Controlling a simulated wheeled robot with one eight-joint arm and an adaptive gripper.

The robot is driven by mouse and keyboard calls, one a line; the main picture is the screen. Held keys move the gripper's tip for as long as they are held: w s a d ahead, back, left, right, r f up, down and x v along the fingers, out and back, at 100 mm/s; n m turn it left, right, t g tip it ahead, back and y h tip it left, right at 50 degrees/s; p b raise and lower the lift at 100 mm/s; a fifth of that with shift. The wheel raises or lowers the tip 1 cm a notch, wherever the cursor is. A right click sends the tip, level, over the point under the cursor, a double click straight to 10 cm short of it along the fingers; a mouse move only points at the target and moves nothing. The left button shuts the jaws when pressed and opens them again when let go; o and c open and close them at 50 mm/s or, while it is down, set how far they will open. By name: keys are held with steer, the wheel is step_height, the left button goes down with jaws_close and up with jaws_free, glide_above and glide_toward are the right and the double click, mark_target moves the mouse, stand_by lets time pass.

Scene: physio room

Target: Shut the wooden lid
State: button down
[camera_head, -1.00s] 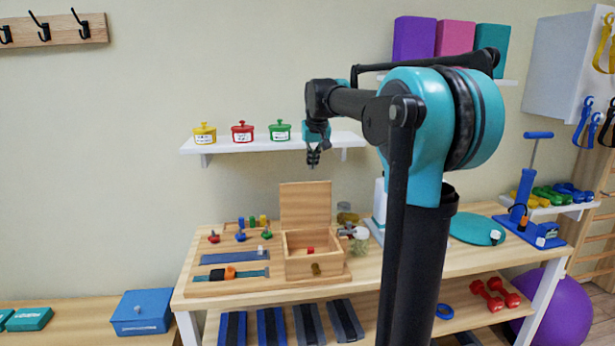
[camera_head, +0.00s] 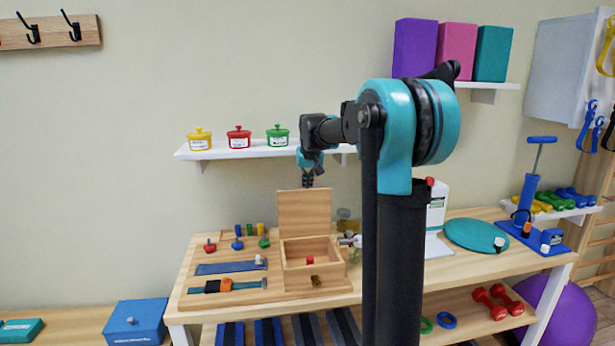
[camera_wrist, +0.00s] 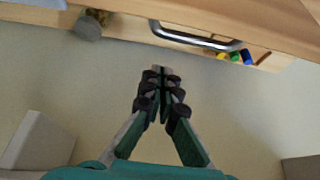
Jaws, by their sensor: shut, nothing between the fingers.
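The wooden box (camera_head: 315,278) stands on the table with its wooden lid (camera_head: 305,212) raised upright at its back, so the box is open. A small red block (camera_head: 310,260) shows inside. My gripper (camera_head: 308,182) points down just above the lid's top edge in the head view; whether it touches the lid cannot be told. In the wrist view my gripper (camera_wrist: 160,75) is shut and empty, its tips near a metal bar handle (camera_wrist: 195,38) on the wood edge, with pale wall below.
Pegs and tops (camera_head: 238,243) stand left of the box, by a blue strip (camera_head: 230,267). A wall shelf (camera_head: 235,152) with yellow, red and green pots is close behind my arm. Jars (camera_head: 345,225) stand right of the box.

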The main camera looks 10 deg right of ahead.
steer(key=shift+s+f, duration=0.1)
steer(key=shift+s, duration=1.6)
steer(key=shift+s, duration=0.1)
